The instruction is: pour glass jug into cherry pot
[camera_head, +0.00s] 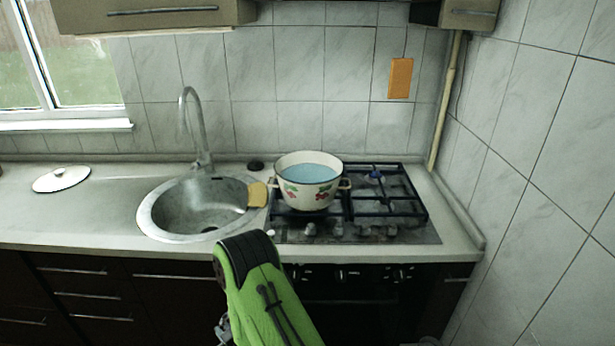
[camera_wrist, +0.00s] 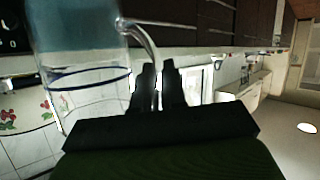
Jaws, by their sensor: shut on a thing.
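The cherry pot (camera_head: 309,194), white enamel with red cherries, stands upright on the left of the hob. A blue liquid surface shows inside it. In the wrist view, my gripper (camera_wrist: 157,70) is shut on the handle (camera_wrist: 147,45) of the glass jug (camera_wrist: 90,95). This view looks upside down. Cherry motifs of the pot (camera_wrist: 8,116) show beside and behind the jug. In the head view, my green arm rises from the bottom; the jug is not recognisable there.
The sink (camera_head: 190,210) with its tall tap (camera_head: 192,120) lies left of the pot. A yellow sponge-like thing (camera_head: 257,194) is at the sink's right rim. A white lid (camera_head: 61,179) lies on the left counter. The hob's right grates (camera_head: 385,208) are free.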

